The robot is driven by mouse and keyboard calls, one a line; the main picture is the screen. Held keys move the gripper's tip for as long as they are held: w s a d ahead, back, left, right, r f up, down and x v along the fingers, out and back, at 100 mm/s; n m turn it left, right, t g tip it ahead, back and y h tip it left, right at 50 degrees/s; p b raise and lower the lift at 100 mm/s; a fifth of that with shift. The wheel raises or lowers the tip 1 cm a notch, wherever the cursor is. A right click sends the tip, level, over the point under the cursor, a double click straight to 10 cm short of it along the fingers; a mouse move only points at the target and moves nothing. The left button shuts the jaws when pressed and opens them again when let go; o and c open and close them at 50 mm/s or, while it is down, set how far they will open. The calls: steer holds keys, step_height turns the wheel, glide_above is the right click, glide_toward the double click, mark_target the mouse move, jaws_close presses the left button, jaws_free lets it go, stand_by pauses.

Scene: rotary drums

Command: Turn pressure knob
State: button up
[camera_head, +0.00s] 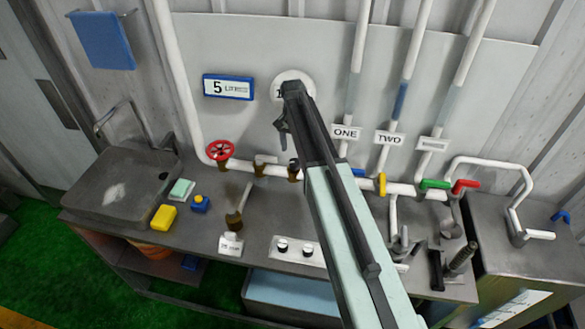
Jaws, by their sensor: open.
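I cannot read which control is the pressure knob. A red wheel valve (220,149) sits on the white pipe to the left. A round white dial (293,78) on the wall is partly hidden by my arm. My gripper (282,132) is open and empty, beside the dark upper end of my arm. It appears above the pipe and apart from the panel knobs; its distance from the wall is unclear.
A grey sink (122,190), yellow block (163,217) and brown fitting (235,220) stand on the bench at left. Yellow (381,185), green (434,184) and red (465,185) valve handles line the pipe at right. Hand tools (460,258) occupy the right end.

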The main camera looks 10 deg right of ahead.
mark_target(294, 161)
step_height(294, 161, down, 6)
steer(key=b, duration=0.4)
steer(key=shift+d+f+b, duration=0.1)
steer(key=shift+f+b, duration=0.1)
steer(key=shift+b, duration=0.2)
steer(key=shift+r, duration=0.1)
steer(key=c, duration=1.4)
